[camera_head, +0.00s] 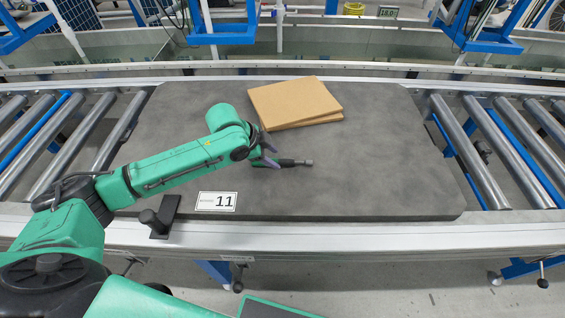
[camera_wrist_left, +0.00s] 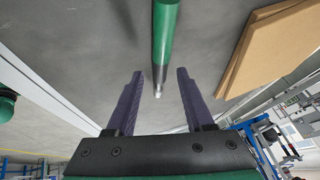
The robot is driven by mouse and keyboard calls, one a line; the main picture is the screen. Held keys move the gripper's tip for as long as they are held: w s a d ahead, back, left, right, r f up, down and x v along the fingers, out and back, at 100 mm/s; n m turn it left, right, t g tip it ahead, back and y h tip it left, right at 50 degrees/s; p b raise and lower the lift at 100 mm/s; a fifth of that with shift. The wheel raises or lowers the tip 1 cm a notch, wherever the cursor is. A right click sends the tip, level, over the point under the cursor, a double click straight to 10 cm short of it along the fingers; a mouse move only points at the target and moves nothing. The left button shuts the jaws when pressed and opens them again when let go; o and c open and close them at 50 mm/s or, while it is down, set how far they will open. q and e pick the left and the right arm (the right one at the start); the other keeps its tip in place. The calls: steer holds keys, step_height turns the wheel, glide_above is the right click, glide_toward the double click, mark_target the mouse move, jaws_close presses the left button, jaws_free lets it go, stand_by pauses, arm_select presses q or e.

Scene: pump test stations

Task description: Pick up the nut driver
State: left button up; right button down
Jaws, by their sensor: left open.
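The nut driver (camera_head: 296,163) lies on the dark grey board (camera_head: 385,180), its dark shaft and metal tip showing to the right of my left gripper (camera_head: 273,156) in the head view. The gripper partly hides the rest. In the left wrist view the nut driver (camera_wrist_left: 165,32) shows a green handle, a dark shaft and a silver tip. There my left gripper (camera_wrist_left: 160,74) has its two purple fingers apart, one on each side of the shaft and tip in the picture. I cannot tell the height gap. My right gripper is not in view.
Brown cardboard sheets (camera_head: 294,101) lie on the board just behind the gripper. A label marked 11 (camera_head: 217,201) and a black stop (camera_head: 160,217) are at the front left. Metal rollers (camera_head: 470,150) flank the board. The board's right part is clear.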

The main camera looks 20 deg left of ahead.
mark_target(280, 161)
arm_select(q)
steer(key=x, duration=0.4)
steer(key=shift+s+a, duration=0.1)
steer(key=shift+s, duration=0.05)
jaws_close()
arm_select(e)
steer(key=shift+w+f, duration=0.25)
